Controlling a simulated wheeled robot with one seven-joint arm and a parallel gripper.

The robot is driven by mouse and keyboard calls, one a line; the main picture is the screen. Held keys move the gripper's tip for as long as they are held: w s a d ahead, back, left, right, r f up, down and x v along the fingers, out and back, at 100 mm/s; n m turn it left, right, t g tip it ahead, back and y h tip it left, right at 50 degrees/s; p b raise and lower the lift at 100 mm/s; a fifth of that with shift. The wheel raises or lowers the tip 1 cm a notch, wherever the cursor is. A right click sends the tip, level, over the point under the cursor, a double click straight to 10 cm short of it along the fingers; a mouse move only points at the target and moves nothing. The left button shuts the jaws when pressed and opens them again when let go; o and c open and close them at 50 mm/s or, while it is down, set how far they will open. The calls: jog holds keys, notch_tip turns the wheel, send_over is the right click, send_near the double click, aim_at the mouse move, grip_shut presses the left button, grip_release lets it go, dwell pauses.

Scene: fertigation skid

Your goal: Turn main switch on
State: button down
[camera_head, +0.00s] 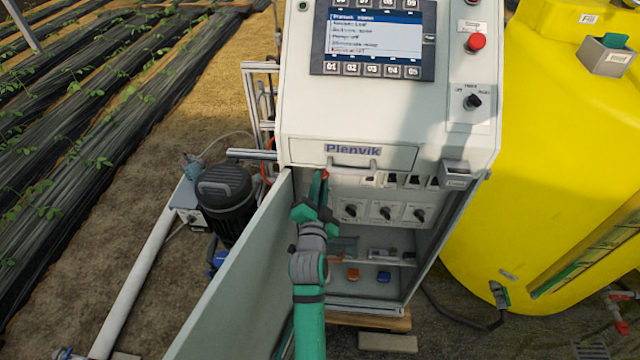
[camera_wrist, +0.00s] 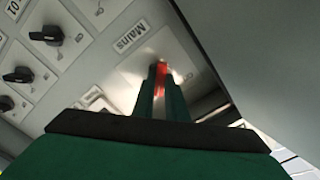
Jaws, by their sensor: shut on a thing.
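The main switch is a red handle (camera_wrist: 161,75) on a light plate marked "Mains" (camera_wrist: 137,68) in the wrist view. My gripper (camera_wrist: 160,88) is shut on this red handle, with a green finger on each side of it. The fingers hide much of the handle, so I cannot tell its setting. In the head view my gripper (camera_head: 318,190) reaches into the open lower compartment of the cabinet, at its upper left. A bit of red shows there at the fingertips.
The cabinet door (camera_head: 235,275) stands open just left of my arm. Several black rotary knobs (camera_head: 385,213) sit right of the gripper on the inner panel. A shelf (camera_head: 375,262) with small parts is below. A grey handle (camera_head: 352,168) juts out above.

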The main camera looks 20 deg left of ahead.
jog(key=c, duration=1.8)
grip_release()
jog(key=shift+o, duration=0.2)
jog(key=s+d, duration=0.2)
jog(key=s, duration=0.8)
jog(key=shift+s, duration=0.35)
jog(key=s+d+f+n+g+h, duration=0.15)
jog(key=s+d+f, duration=0.25)
jog(key=s, duration=0.4)
jog(key=s+d+f+n, duration=0.2)
jog(key=s+d+f, duration=0.15)
jog(key=s, duration=0.55)
jog(key=s+d+f+n, duration=0.2)
jog(key=s+d+f, duration=0.2)
jog(key=s, duration=0.4)
jog(key=s+d+r+h, duration=0.1)
jog(key=s+d, duration=0.1)
jog(key=s, duration=0.3)
jog(key=s+d+r+n, duration=0.1)
jog(key=s, duration=0.5)
jog(key=shift+d+r+g+h, duration=0.35)
jog(key=shift+d+r+g, duration=0.05)
jog(key=shift+g, duration=0.05)
